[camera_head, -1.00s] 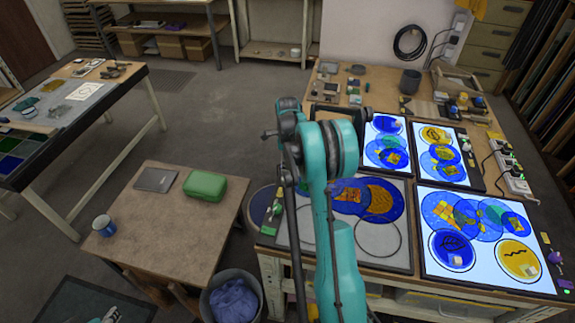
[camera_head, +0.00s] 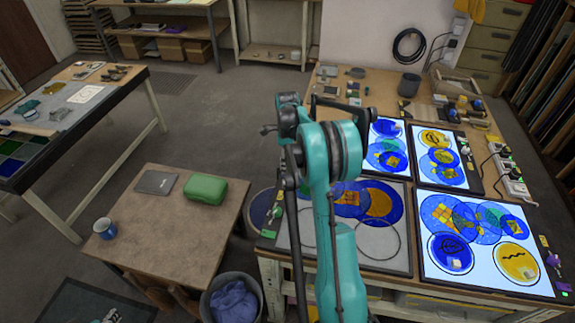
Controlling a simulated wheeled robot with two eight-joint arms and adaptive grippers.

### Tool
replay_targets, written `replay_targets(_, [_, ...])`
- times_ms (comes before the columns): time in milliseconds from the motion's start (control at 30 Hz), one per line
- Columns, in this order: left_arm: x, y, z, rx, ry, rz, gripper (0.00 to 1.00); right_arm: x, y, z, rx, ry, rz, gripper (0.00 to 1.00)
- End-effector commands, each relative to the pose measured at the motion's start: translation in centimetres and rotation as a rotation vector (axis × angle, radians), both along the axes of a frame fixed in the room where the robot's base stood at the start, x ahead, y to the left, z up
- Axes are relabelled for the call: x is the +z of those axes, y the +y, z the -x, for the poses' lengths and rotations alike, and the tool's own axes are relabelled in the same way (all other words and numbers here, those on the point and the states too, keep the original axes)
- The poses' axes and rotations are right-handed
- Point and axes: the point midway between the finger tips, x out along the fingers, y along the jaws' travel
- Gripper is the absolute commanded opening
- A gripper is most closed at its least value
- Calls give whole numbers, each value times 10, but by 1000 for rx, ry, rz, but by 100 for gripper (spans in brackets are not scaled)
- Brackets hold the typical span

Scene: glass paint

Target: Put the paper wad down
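I cannot make out the paper wad for certain. Small pale lumps lie on the blue disc (camera_head: 451,251) and the yellow disc (camera_head: 517,262) of the front right light panel (camera_head: 432,278), but I cannot tell whether either is the wad. My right arm, teal, reaches up over the workbench. Its dark gripper (camera_head: 340,104) is partly hidden behind the arm, near the back of the left panel, and what it holds is hidden.
A grey tray panel (camera_head: 408,250) with overlapping blue and yellow discs lies under my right arm. Two smaller lit panels stand behind. A bin (camera_head: 206,300) stands by the bench.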

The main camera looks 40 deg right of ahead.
Motion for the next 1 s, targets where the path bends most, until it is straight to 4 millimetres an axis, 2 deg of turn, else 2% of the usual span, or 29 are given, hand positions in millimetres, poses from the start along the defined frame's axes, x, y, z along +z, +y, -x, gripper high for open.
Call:
replay_targets(33, [6, 0, 0, 0, 0, 0, 39, 15, 0, 0, 0, 0, 0, 71])
replay_targets(200, [14, 0, 0, 0, 0, 0, 39, 52, 0, 0, 0, 0, 0, 71])
replay_targets(333, [18, 0, 0, 0, 0, 0, 39, 72, 0, 0, 0, 0, 0, 71])
replay_targets(467, [19, 0, 0, 0, 0, 0, 39, 84, 1, 0, 4, -1, 1, 71])
replay_targets(567, [20, 0, 0, 0, 0, 0, 39, 95, 11, 2, 61, -13, 7, 71])
replay_targets(667, [19, 0, 0, 0, 0, 0, 39, 115, 39, 8, 222, -47, 29, 71])
replay_targets(767, [19, 0, 0, 0, 0, 0, 39, 141, 80, 22, 475, -96, 72, 71])
replay_targets(900, [19, 0, 0, 0, 0, 0, 39, 170, 141, 54, 876, -166, 157, 71])
replay_targets(1000, [19, 0, 0, 0, 0, 0, 39, 181, 181, 82, 1158, -209, 233, 71])
